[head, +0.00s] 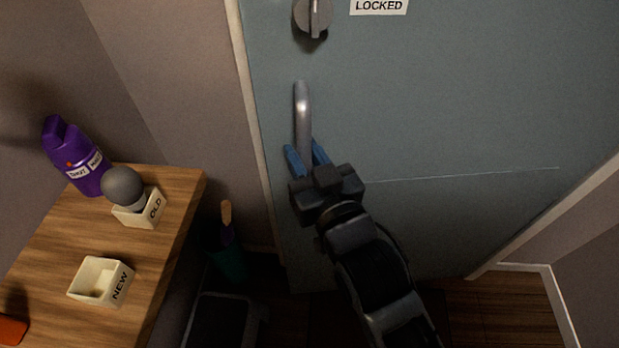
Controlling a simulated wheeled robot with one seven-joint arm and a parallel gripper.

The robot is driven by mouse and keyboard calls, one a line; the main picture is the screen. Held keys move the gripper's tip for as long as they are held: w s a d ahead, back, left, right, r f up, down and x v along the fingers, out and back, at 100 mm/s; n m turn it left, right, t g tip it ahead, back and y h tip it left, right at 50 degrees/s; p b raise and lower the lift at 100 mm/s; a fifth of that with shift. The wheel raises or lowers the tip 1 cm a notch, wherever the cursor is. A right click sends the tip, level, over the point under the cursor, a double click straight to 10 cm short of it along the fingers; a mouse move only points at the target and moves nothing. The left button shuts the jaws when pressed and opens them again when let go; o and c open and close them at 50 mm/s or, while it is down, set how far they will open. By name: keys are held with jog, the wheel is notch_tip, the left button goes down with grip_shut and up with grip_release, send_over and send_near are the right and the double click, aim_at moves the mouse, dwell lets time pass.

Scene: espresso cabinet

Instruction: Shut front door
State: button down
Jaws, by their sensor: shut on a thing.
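The front door (450,110) is a grey-blue panel that fills the right and middle of the head view. Its left edge lies close along the pale frame (243,90); I cannot tell if it is fully shut. A silver vertical bar handle (303,105) is near that left edge. A grey turn knob (313,14) sits above it, beside a white "LOCKED" label (379,6). My gripper (306,158) reaches up from below. Its blue fingers are on either side of the handle's lower end and shut on it. The fingers and gripper body hide that lower end.
A wooden table (50,235) at left holds a purple bottle (75,155), an "OLD" box (140,212) with a grey ball (122,187), an empty "NEW" box (100,282) and an orange object (10,331). A dark bin (222,318) and green container (229,262) stand between table and door.

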jog(key=w+m+t+h+b, duration=0.1)
jog(key=w+b, duration=0.6)
jog(key=w, duration=0.7)
jog(key=shift+a+m+h, duration=0.45)
jog(key=shift+m+h, duration=0.15)
jog(key=shift+h, duration=0.5)
jog(key=shift+w, duration=0.15)
jog(key=c, duration=1.1)
grip_release()
jog(key=shift+o, duration=0.5)
